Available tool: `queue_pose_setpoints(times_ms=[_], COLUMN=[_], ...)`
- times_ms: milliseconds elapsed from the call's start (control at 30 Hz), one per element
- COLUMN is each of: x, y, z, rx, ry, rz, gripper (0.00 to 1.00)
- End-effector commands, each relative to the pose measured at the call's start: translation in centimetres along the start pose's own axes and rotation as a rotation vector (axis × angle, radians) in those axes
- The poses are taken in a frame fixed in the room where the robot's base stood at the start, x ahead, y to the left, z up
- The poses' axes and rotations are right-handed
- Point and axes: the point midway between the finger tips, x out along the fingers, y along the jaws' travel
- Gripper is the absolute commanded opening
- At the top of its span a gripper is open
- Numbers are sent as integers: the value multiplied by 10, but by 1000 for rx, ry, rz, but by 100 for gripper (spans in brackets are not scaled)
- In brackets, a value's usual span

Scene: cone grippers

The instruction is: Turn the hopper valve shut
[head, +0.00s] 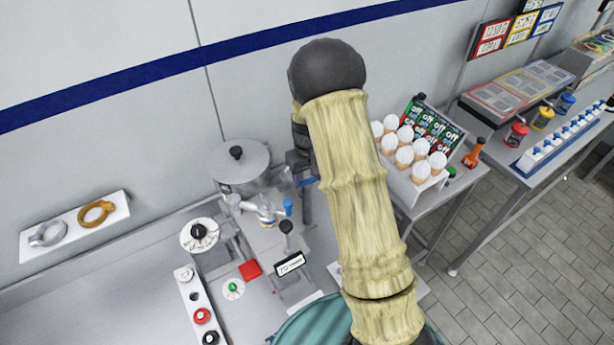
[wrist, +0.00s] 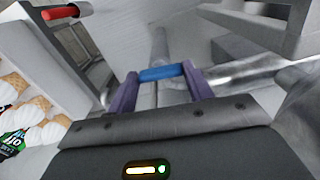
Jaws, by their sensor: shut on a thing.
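The hopper (head: 240,166), a metal pot with a black-knobbed lid, stands against the wall left of my arm. My gripper (wrist: 160,82) shows two purple fingers in the wrist view, shut on a blue handle (wrist: 161,72) that lies across between their tips. This looks like the hopper valve's handle, but its link to the hopper is not clear. In the head view my arm hides most of the gripper, and a small blue piece (head: 307,182) shows beside it. The valve's exact angle cannot be told.
A rack of white-topped cones (head: 404,155) stands right of my arm, also close on the left in the wrist view (wrist: 22,105). A red-tipped bar (wrist: 62,12) is near the gripper. A small blue-topped part (head: 288,206) and dispenser controls (head: 199,233) stand left.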

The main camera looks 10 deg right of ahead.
Motion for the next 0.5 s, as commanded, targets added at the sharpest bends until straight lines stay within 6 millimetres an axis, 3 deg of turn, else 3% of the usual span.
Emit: queue_pose_setpoints(times_ms=[500], x=[0], y=[-2], z=[-1], rx=[408], ry=[3], rz=[1], gripper=[28])
